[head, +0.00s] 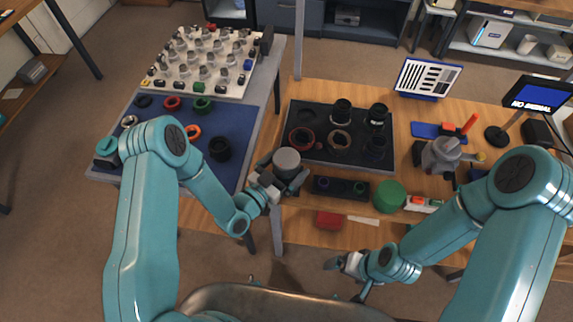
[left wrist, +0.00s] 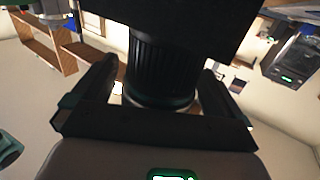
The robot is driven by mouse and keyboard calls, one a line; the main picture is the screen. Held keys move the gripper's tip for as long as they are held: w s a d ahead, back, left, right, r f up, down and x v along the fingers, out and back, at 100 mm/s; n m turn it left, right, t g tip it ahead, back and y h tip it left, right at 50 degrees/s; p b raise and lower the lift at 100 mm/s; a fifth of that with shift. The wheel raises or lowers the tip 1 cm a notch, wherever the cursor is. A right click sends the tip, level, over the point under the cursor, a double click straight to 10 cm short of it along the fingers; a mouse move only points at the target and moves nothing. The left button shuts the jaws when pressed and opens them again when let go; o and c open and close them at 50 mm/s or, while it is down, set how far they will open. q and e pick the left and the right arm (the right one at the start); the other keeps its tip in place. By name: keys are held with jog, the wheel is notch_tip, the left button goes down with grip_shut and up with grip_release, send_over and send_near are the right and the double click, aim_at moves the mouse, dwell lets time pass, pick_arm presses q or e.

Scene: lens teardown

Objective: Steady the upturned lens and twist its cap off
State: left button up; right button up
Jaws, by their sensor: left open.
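The upturned lens (head: 287,160) is a dark cylinder with a flat grey top, in front of the black tray's left corner. The grey disc may be its cap, but I cannot tell for sure. My left gripper (head: 283,185) is open, its fingers on either side of the lens. In the left wrist view a black ribbed barrel (left wrist: 160,72) stands between the two spread fingers (left wrist: 158,100), with gaps showing at both sides. My right gripper (head: 346,278) hangs low in front of the bench, its fingers apart and empty.
A black tray (head: 315,158) holds several lens parts and rings. A blue mat (head: 240,150) with rings lies left. A grey clamp-like device (head: 440,155) stands right.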

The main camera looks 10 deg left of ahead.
pick_arm(q)
jog(key=c, duration=1.2)
jog(key=o, duration=1.2)
jog(key=v, duration=1.2)
jog(key=shift+f, duration=0.1)
